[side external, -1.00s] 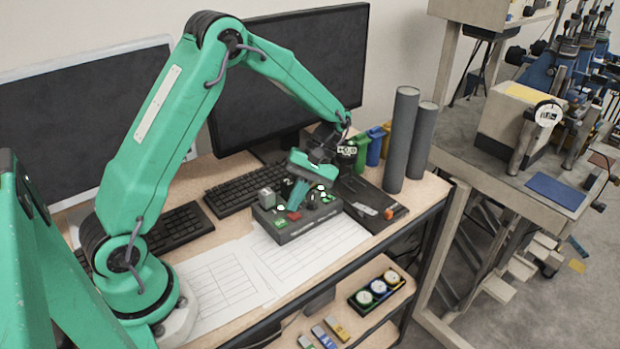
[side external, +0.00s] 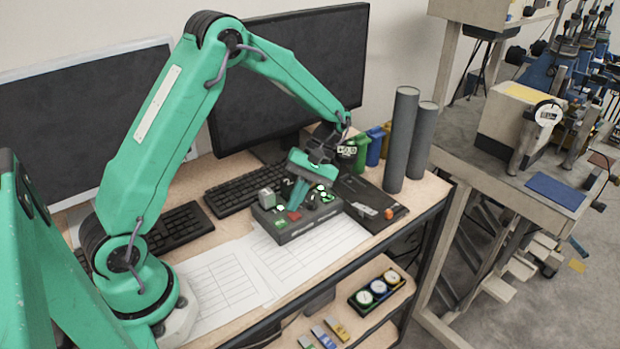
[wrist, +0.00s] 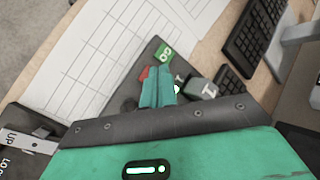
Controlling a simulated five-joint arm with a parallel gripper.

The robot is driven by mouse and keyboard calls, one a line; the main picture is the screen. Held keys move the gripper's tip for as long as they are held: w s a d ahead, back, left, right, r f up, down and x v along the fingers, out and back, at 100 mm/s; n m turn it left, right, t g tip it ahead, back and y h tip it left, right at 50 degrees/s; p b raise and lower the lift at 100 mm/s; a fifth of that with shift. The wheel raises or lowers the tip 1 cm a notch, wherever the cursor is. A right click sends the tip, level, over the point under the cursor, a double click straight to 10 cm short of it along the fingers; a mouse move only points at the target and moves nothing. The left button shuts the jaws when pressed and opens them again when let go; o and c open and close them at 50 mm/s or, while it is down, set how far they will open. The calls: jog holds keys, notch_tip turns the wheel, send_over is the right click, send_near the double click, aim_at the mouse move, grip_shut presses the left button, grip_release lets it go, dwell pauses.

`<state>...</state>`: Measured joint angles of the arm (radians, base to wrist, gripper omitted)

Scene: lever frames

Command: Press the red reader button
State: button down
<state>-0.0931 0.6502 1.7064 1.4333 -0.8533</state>
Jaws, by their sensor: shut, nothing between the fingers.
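A dark control box (side external: 298,233) sits on the desk, carrying several buttons and switches. A red button (side external: 294,216) is on its top near the front edge, next to a green button (side external: 281,223). My gripper (side external: 293,207) is shut and empty, pointing down at the red button from just above or against it; I cannot tell whether they touch. In the wrist view the shut green fingers (wrist: 157,72) partly cover the red button (wrist: 146,73), which shows as a sliver at their left. The green button marked GO (wrist: 164,53) lies just beyond the fingertips.
A black device with an orange-red button (side external: 389,213) lies right of the box. Grey cylinders (side external: 400,140) stand behind it. A keyboard (side external: 235,195) is left of the box, and papers (side external: 225,285) lie in front. Other raised switches stand close to the fingers.

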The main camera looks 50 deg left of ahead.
jog(key=shift+f, duration=0.8)
dwell(1.3)
jog(key=shift+r, duration=0.8)
jog(key=shift+r, duration=0.15)
jog(key=shift+r, duration=2.35)
jog(key=shift+d, duration=0.1)
jog(key=r, duration=0.1)
notch_tip(320, 180, up, 8)
jog(key=m+t, duration=0.4)
jog(key=t, duration=0.1)
send_over(296, 214)
jog(key=s+d, duration=0.2)
jog(key=s, duration=0.2)
jog(key=s+d+r+m+t, duration=0.1)
jog(key=s+r+m+t, duration=0.3)
jog(key=s+m+t, duration=0.2)
jog(key=s+t, duration=0.2)
jog(key=s, duration=0.2)
jog(key=shift+r+m+y, duration=0.3)
jog(key=shift+m, duration=0.1)
